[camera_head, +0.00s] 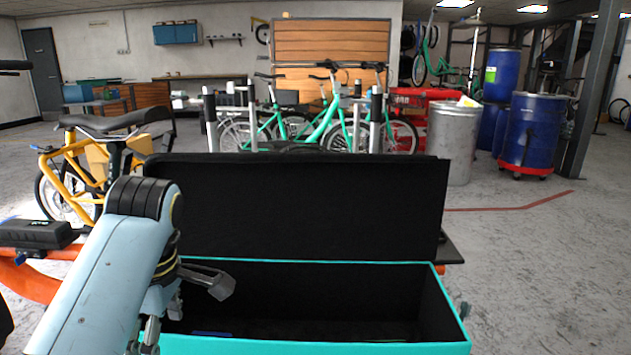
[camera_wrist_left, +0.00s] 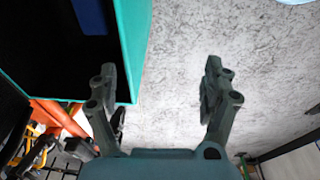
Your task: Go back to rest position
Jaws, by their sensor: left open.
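My left arm comes in from the left in the head view, in front of the teal cargo box (camera_head: 455,318). My left gripper (camera_wrist_left: 158,88) is open in the left wrist view, with nothing between its fingers and grey floor beyond them. The teal rim of the box (camera_wrist_left: 136,50) lies to the left there, beside the left finger. The box's black lid (camera_head: 300,205) stands open. A blue item (camera_wrist_left: 90,15) lies inside the box and shows only in part in the head view (camera_head: 210,333). My right gripper is not in view.
An orange bike frame (camera_head: 30,280) is at the left, near my arm. A yellow bike (camera_head: 75,175) stands behind it. Green bikes (camera_head: 325,125), a metal bin (camera_head: 452,140) and blue barrels (camera_head: 535,130) stand farther back. The floor at the right is clear.

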